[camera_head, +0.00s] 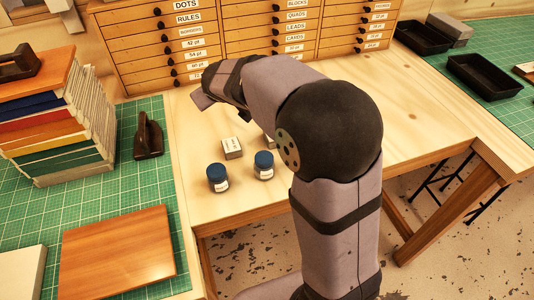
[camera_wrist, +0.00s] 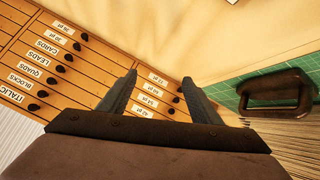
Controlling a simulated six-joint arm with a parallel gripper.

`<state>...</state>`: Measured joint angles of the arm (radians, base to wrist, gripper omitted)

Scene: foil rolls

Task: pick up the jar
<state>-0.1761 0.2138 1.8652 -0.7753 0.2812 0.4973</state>
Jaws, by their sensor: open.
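Two small dark jars with blue lids stand upright on the wooden table in the head view, the left jar (camera_head: 217,178) near the mat and the right jar (camera_head: 263,166) beside it. Each has a pale label. My gripper (camera_head: 205,98) is at the back of the table near the drawers, beyond both jars and touching neither. In the wrist view my gripper (camera_wrist: 159,80) has its two fingers spread, with nothing between them. Neither jar shows in the wrist view.
A small pale box (camera_head: 231,148) stands behind the jars; another is partly hidden by my arm. A drawer cabinet (camera_head: 200,45) lines the back. A book stack (camera_head: 60,125), a dark handled tool (camera_head: 148,137) and a wooden board (camera_head: 117,252) are left. Table right of my arm is clear.

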